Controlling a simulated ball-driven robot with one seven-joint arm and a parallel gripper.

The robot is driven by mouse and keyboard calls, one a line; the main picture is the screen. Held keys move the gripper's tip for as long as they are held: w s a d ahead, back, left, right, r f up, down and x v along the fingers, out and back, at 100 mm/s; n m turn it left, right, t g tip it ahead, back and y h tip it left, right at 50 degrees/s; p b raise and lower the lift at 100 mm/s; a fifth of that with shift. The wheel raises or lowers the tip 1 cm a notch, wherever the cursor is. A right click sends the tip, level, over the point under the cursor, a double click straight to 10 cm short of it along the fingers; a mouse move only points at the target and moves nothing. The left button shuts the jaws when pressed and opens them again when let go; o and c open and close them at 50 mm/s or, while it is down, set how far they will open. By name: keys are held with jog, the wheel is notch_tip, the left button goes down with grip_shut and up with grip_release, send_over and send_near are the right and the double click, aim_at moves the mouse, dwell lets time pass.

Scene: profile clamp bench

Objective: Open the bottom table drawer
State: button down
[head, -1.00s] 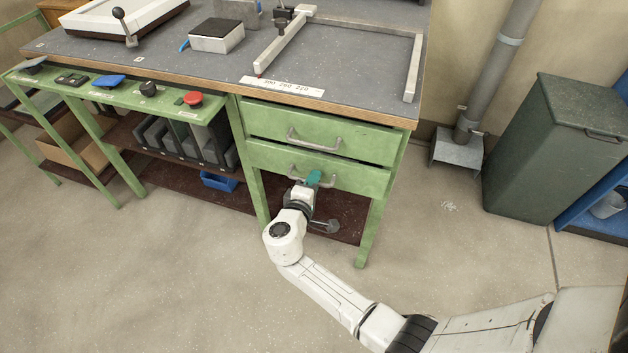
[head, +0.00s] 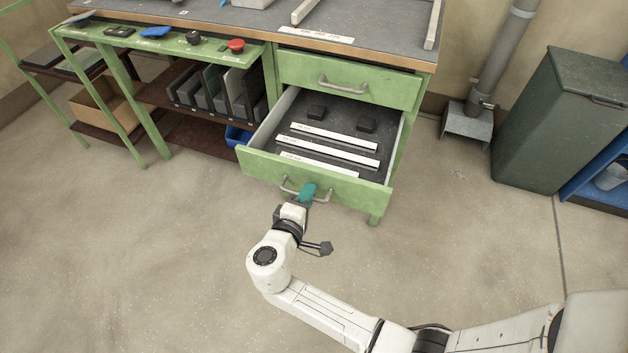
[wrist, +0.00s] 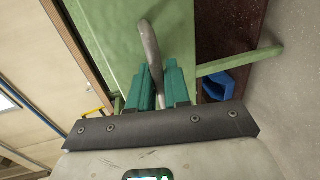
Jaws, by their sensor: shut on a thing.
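The bottom table drawer (head: 262,165) is a green-fronted drawer, pulled well out from under the table in the head view. In the wrist view the handle (wrist: 150,50) runs between the teal fingers (wrist: 156,82). The fingers hide part of the handle.
The top drawer (head: 300,72) above is closed. A green bin (head: 550,125) and a grey pipe (head: 490,60) stand at the right. Shelves with a blue tray (head: 236,135) are at the left. The floor in front is clear.

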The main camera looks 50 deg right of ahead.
jog(key=f+v, duration=0.1)
jog(key=v, duration=0.6)
jog(key=shift+s+a+f, duration=0.15)
jog(key=shift+a+f, duration=0.2)
jog(key=shift+a, duration=0.15)
jog(key=c, duration=1.3)
grip_release()
jog(key=shift+o, duration=0.2)
jog(key=shift+a+r, duration=0.1)
jog(key=v, duration=1)
jog(key=shift+a+p, duration=0.25)
jog(key=shift+p, duration=0.15)
jog(key=shift+s, duration=0.1)
